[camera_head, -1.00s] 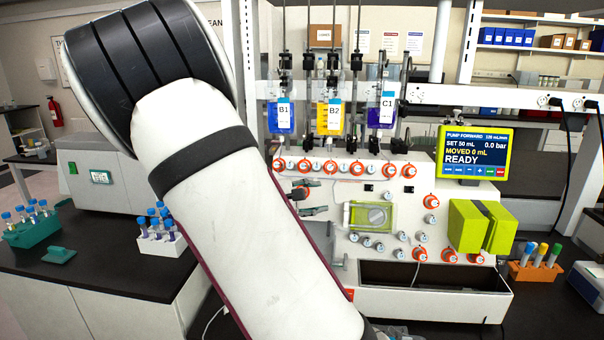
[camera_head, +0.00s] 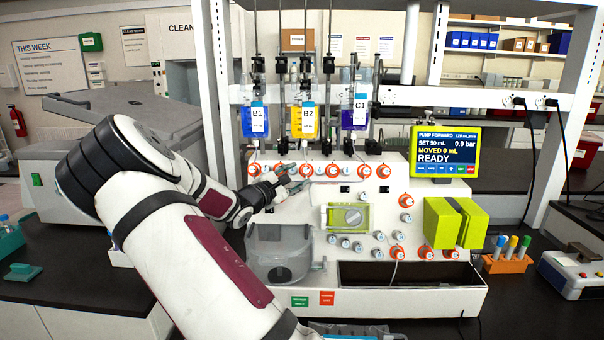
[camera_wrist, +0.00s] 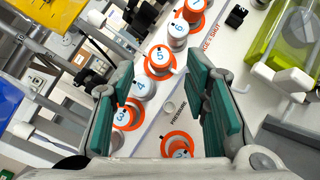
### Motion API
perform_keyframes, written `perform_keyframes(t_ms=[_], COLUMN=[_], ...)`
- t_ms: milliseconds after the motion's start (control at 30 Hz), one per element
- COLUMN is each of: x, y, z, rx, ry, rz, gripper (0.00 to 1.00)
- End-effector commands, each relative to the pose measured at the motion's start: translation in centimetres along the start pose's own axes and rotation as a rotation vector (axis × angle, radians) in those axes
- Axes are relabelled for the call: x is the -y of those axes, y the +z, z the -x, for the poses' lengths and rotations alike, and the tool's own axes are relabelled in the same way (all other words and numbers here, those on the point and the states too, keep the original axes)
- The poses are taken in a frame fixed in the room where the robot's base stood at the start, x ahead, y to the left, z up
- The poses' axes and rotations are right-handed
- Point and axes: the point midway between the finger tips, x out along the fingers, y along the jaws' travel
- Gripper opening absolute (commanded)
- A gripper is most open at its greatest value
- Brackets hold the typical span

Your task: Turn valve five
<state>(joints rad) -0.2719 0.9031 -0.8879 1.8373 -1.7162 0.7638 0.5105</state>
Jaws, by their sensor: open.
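Valve five (camera_wrist: 160,60) is a white knob marked 5 with an orange ring around its base, in the wrist view. It lies just beyond and between the fingertips of my open gripper (camera_wrist: 165,72), apart from the pads. Valve four (camera_wrist: 142,86) sits beside it, with valve three (camera_wrist: 124,116) lower left and valve six (camera_wrist: 179,29) above. In the head view my gripper (camera_head: 292,180) is at the left part of the upper valve row on the cell processor (camera_head: 400,262). Its fingers cover some knobs there, and the numbers are too small to read.
Bags B1 (camera_head: 253,119), B2 (camera_head: 304,121) and C1 (camera_head: 355,113) hang above the valve row. A clear canister (camera_head: 280,256) stands below my gripper. A yellow-framed screen (camera_head: 445,151) reads READY. Green blocks (camera_head: 455,223) stick out at the right.

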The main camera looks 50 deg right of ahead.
Motion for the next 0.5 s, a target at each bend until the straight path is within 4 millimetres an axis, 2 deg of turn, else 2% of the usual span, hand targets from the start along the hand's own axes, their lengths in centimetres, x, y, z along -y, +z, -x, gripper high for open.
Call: perform_keyframes(t_ms=[33, 200, 500], x=[0.1, 0.0, 0.0], y=[0.1, 0.1, 0.0], z=[-0.9, -3.0, -3.9], rx=[0.002, 0.001, 0.0], ry=[0.0, -0.001, 0.0], rz=[0.002, 0.001, 0.001], gripper=[0.42, 0.42, 0.42])
